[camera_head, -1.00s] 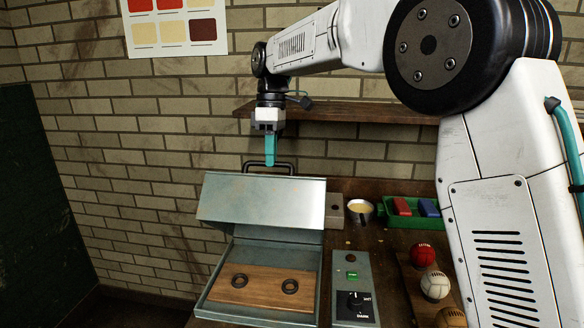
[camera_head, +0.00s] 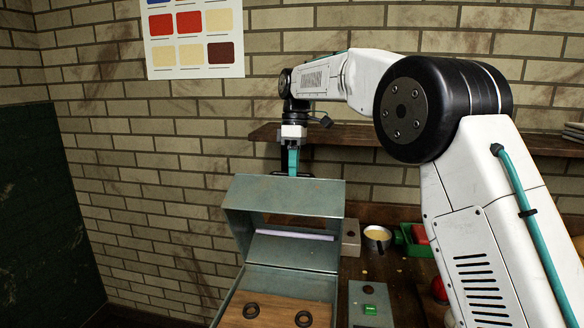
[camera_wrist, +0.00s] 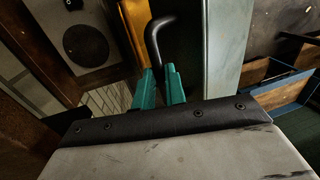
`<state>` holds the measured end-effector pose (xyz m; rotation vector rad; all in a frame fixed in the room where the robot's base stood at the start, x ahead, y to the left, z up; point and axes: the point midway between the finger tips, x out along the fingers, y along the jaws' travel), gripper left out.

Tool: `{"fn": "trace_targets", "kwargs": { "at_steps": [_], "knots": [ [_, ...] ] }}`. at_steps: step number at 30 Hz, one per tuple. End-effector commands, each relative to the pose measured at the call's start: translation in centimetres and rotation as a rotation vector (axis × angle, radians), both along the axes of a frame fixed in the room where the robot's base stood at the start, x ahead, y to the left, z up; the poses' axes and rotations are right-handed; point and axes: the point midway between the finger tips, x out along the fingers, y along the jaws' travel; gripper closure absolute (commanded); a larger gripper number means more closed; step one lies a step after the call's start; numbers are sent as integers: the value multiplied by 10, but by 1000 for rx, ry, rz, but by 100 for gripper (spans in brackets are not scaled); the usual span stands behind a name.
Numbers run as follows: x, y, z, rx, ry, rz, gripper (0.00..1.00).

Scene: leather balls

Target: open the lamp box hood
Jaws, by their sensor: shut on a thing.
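The lamp box hood (camera_head: 283,195) is a grey-green metal lid, raised above its box, with a pale tube (camera_head: 294,234) showing beneath its lower edge. The box base (camera_head: 228,300) below holds a wooden board (camera_head: 278,308) with two dark rings. My gripper (camera_head: 292,170) is at the hood's top edge, pointing down, its teal fingers shut on the black handle (camera_head: 304,175). In the wrist view my gripper (camera_wrist: 159,84) has its teal fingertips at the bent black handle (camera_wrist: 155,38); the exact contact is partly hidden.
A wooden shelf (camera_head: 355,141) runs along the brick wall close behind my arm. A small pan (camera_head: 377,236), a grey block (camera_head: 351,238) and a green tray (camera_head: 411,241) stand right of the box. A control panel (camera_head: 370,305) is at its front right.

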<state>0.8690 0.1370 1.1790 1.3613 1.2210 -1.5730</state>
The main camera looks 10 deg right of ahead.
Motion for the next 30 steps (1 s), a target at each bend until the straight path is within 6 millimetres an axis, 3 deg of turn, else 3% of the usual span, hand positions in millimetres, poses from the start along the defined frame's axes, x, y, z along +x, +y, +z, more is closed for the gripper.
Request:
{"fn": "trace_targets", "kwargs": {
  "at_steps": [3, 4, 6, 17, 30],
  "knots": [
    [0, 0, -6, -2, 11, 0, 100],
    [0, 0, -6, -2, 11, 0, 79],
    [0, 0, -6, -2, 10, 0, 66],
    [2, 0, 4, -1, 3, 0, 66],
    [15, -3, 65, -1, 5, 2, 66]
  ]
}}
